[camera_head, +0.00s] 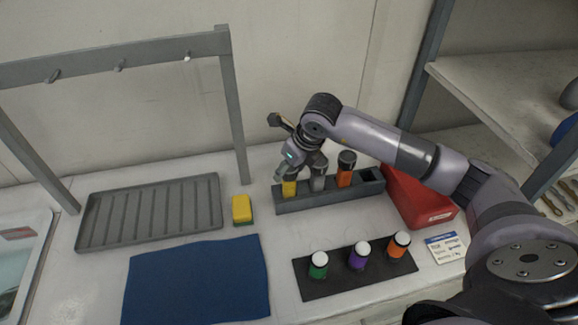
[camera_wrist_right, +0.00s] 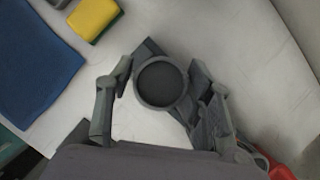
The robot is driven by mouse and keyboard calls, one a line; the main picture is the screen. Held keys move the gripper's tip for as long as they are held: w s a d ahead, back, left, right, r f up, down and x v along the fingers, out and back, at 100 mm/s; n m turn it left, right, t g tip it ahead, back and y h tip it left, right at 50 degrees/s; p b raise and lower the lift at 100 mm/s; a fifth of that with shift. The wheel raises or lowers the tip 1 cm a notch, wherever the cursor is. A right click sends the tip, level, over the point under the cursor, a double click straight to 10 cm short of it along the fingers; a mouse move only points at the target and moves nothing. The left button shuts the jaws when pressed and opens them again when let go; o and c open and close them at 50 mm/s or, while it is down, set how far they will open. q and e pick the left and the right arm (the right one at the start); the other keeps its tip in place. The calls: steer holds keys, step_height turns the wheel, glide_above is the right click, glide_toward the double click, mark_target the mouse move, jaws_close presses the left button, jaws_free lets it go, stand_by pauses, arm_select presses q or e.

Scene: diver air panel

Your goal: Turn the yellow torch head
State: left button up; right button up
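The yellow torch (camera_head: 289,188) stands upright at the left end of a grey rack (camera_head: 325,196), its upper part hidden by my right gripper. My right gripper (camera_head: 291,172) reaches down over it. In the right wrist view a round, dark-faced torch head (camera_wrist_right: 162,83) sits between the two fingers of the right gripper (camera_wrist_right: 160,80). The fingers are spread on either side, with a narrow gap seeming to show at the left; contact at the right finger is unclear. My left gripper is not in view.
A red bin (camera_head: 420,200) is at right. A dark mat (camera_head: 350,283) with several small capped bottles lies in front. A yellow sponge (camera_head: 242,209) and blue cloth (camera_head: 195,283) lie left.

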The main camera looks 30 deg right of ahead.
steer(key=c, duration=0.8)
steer(key=m+h+b, duration=0.1)
steer(key=m+b, duration=0.1)
steer(key=b, duration=0.1)
steer(key=shift+f, duration=0.15)
steer(key=shift+c, duration=0.2)
steer(key=shift+m+h+b, duration=0.4)
steer(key=shift+m+b, duration=0.65)
steer(key=shift+m, duration=0.15)
steer(key=shift+r+m+h+b, duration=0.2)
steer(key=shift+m+h+b, duration=0.1)
steer(key=shift+m+b, duration=0.6)
steer(key=o, duration=0.9)
